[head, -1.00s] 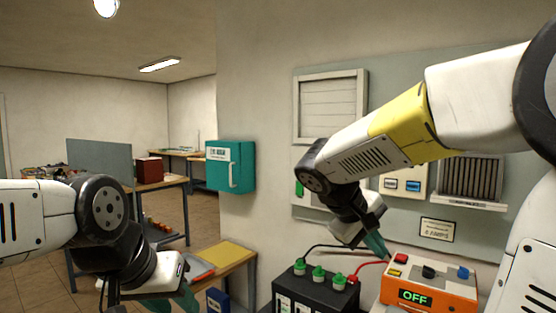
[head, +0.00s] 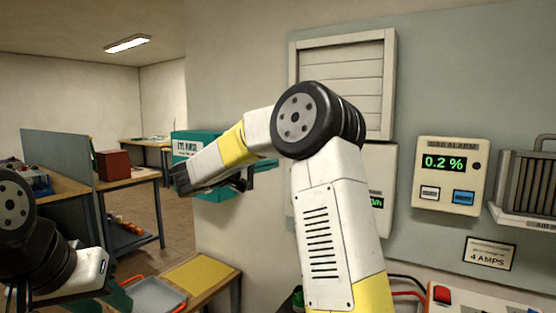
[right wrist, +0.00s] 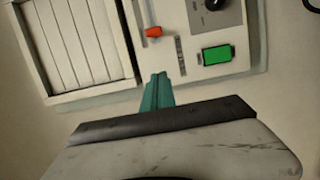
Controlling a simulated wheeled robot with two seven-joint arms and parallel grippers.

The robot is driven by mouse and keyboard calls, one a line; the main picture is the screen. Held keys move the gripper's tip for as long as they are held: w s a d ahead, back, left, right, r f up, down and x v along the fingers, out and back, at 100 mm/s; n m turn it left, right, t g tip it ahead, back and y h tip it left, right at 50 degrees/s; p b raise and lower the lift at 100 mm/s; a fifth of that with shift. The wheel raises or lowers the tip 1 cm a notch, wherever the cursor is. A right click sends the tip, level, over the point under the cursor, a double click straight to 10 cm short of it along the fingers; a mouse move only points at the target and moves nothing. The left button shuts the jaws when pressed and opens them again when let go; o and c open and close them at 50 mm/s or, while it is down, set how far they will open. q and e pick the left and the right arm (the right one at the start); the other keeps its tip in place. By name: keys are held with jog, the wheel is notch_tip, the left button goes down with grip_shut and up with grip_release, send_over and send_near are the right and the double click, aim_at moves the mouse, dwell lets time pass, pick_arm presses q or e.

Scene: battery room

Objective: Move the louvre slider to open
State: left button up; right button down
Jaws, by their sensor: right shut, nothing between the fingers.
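The louvre (head: 372,75), a white slatted vent on the wall, shows in the head view; its slats look closed. It also shows in the right wrist view (right wrist: 72,45). The orange-red slider knob (right wrist: 153,31) sits on a pale control panel (right wrist: 190,75) beside it. In the head view this panel is mostly hidden behind my right arm. My right gripper (right wrist: 158,76) is shut and empty, its teal fingertips pointing at the panel, a little below the knob in the picture and apart from it. In the head view it (head: 266,166) points right. My left gripper (head: 118,296) is low at the left, fingers barely visible.
A gas alarm (head: 449,178) hangs to the right. A teal wall cabinet (head: 207,201) is behind my right gripper.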

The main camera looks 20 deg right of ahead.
dwell(0.3)
jog(key=w+d, duration=0.1)
jog(key=d, duration=1)
jog(key=shift+w+d, duration=0.25)
jog(key=s+d, duration=0.7)
jog(key=s, duration=0.1)
jog(key=shift+d, duration=0.1)
